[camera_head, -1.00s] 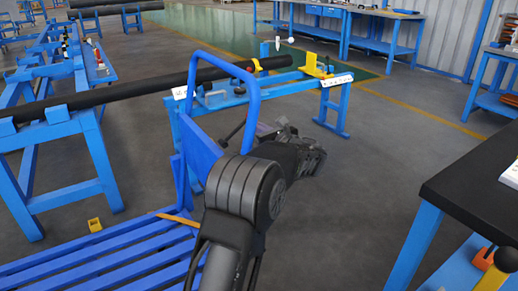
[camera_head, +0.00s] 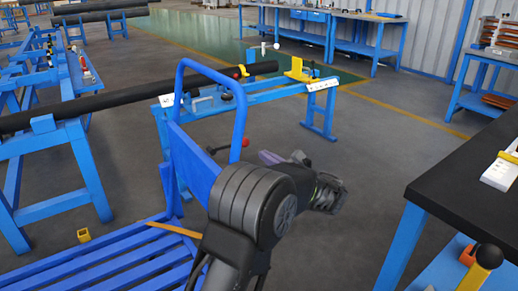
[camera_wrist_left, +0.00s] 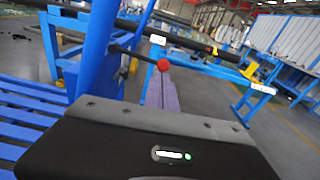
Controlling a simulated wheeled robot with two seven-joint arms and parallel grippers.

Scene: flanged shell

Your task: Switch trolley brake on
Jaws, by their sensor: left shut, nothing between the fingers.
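The trolley is blue, with a slatted deck (camera_head: 95,265) at lower left and an upright handle loop (camera_head: 240,110) in the head view. A dark lever with a red knob (camera_head: 245,143) sticks out to the right beside the handle. The red knob also shows in the left wrist view (camera_wrist_left: 163,65), just beyond my fingers. My left gripper (camera_head: 268,157) is shut and empty, with its purple fingers close to the right of the knob in the head view. I cannot tell whether they touch the lever. The lever's base is partly hidden by the panel. My right gripper is out of view.
A long black pipe (camera_head: 110,103) rests on blue stands behind the trolley. A blue bench with a yellow bracket (camera_head: 298,70) stands beyond. A black-topped table (camera_head: 450,188) is close at right. Open grey floor lies between it and the trolley.

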